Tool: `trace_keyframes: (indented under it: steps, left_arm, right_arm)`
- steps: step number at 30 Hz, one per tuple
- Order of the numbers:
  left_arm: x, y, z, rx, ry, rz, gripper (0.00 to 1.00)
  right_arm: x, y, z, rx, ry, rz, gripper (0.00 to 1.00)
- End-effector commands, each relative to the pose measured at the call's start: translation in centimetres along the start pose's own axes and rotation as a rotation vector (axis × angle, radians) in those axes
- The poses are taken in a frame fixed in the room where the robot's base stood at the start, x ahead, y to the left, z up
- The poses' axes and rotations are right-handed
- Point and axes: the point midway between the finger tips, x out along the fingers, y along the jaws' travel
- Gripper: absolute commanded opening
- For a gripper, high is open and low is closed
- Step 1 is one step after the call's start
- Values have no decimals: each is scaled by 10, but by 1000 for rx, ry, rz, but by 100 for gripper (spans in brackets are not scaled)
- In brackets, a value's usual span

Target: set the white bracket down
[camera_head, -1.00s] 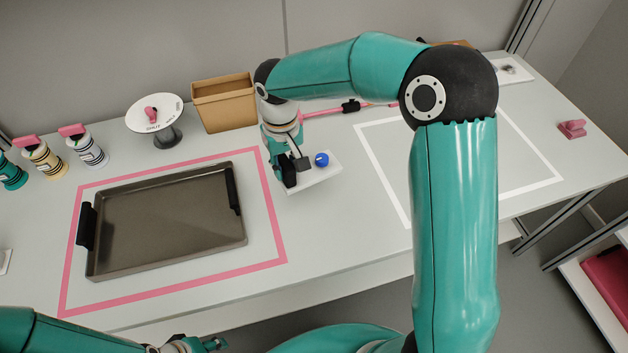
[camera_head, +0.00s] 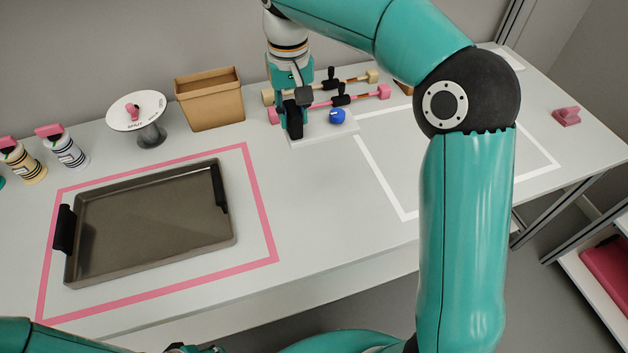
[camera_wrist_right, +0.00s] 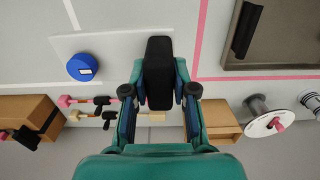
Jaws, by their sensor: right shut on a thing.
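The white bracket (camera_head: 325,134) is a flat white plate with a blue round knob (camera_head: 337,116) on top. My right gripper (camera_head: 296,122) is shut on it at its left end in the head view. In the right wrist view the plate (camera_wrist_right: 88,46) lies beyond the fingers, and a black block stands between my right gripper's fingers (camera_wrist_right: 158,88). I cannot tell whether the plate touches the table or hangs just above it. My left gripper (camera_head: 190,348) shows only as a sliver at the bottom edge, too little to judge its jaws.
A white taped outline (camera_head: 403,214) lies right of the bracket, partly behind my arm. A grey tray (camera_head: 150,225) sits inside a pink outline (camera_head: 262,215). Pink and cream rods (camera_head: 365,95) lie close behind the bracket. A cardboard bin (camera_head: 210,105) and round white stand (camera_head: 150,133) are back left.

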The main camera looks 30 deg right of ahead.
Motion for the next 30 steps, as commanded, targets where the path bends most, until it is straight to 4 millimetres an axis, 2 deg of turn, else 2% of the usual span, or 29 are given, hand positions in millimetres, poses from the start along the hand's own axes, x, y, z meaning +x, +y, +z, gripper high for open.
trace_keyframes:
  steps: [15,19,26,30]
  left_arm:
    - [13,-5,0,0,0,0,40]
    - [13,-5,0,0,0,0,40]
    - [14,-5,0,0,0,0,40]
    - [14,-5,0,0,0,0,40]
  right_arm:
    - [120,0,1,0,-4,1,0]
    - [138,1,0,2,-1,0,0]
    - [153,1,0,1,-1,1,0]
    - [172,1,0,1,-2,1,0]
